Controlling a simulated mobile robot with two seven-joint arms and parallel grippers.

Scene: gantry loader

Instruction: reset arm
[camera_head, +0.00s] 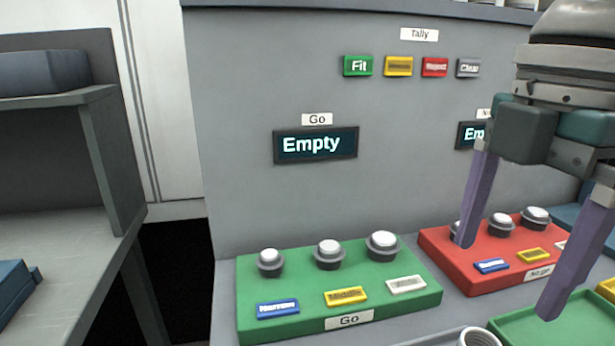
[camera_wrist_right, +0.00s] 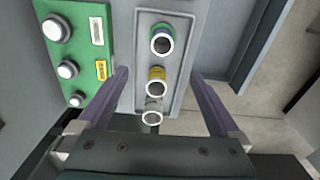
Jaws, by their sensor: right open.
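My right gripper (camera_head: 506,277) comes in from the upper right in the head view. Its two purple fingers are spread apart with nothing between them, in front of the red No go block (camera_head: 463,262). In the right wrist view the same open gripper (camera_wrist_right: 160,75) points down over a grey panel (camera_wrist_right: 180,88). Several round hollow pieces stand there in a row: a green-banded one (camera_wrist_right: 162,40), a yellow-banded one (camera_wrist_right: 157,82) and a pale one (camera_wrist_right: 152,117). They show between or near the fingers, apart from them as far as I can see. My left gripper is not in view.
The green Go block (camera_head: 275,320) carries three pegs with white tops. A Go display (camera_head: 315,145) reads "Empty", below several Tally labels. A green tray (camera_head: 580,325) lies at lower right. A grey shelf (camera_head: 60,215) stands left, past a dark gap.

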